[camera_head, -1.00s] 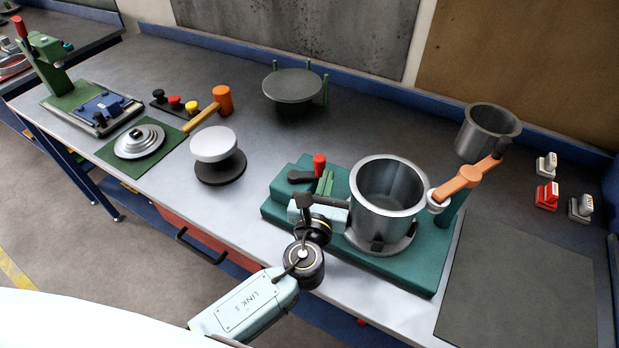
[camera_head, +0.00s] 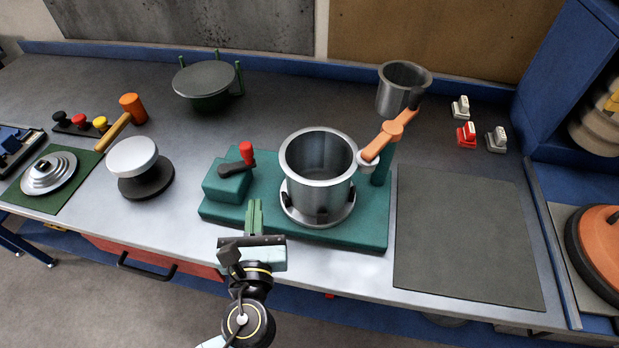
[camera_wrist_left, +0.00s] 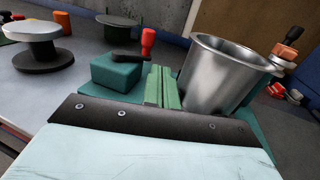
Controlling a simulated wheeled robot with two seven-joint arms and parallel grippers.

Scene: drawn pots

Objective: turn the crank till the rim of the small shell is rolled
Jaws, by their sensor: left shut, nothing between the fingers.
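The steel shell (camera_head: 316,195) stands upright, open end up, on the round chuck of a green machine base (camera_head: 345,233). The crank (camera_head: 246,155) has a red knob on a black arm and sits on the green block left of the shell; it also shows in the left wrist view (camera_wrist_left: 148,42). An orange lever (camera_head: 388,135) on a green post carries a pale roller at the shell's right rim. My left gripper (camera_head: 254,212) is shut and empty, its green fingers in front of the crank and apart from it; they also show in the wrist view (camera_wrist_left: 162,88). My right gripper is out of view.
A second, darker pot (camera_head: 402,92) stands behind the post. A grey mat (camera_head: 460,235) lies bare at the right. A white-topped stand (camera_head: 133,158), a mallet (camera_head: 122,122) and a green round stand (camera_head: 205,80) are at the left and back.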

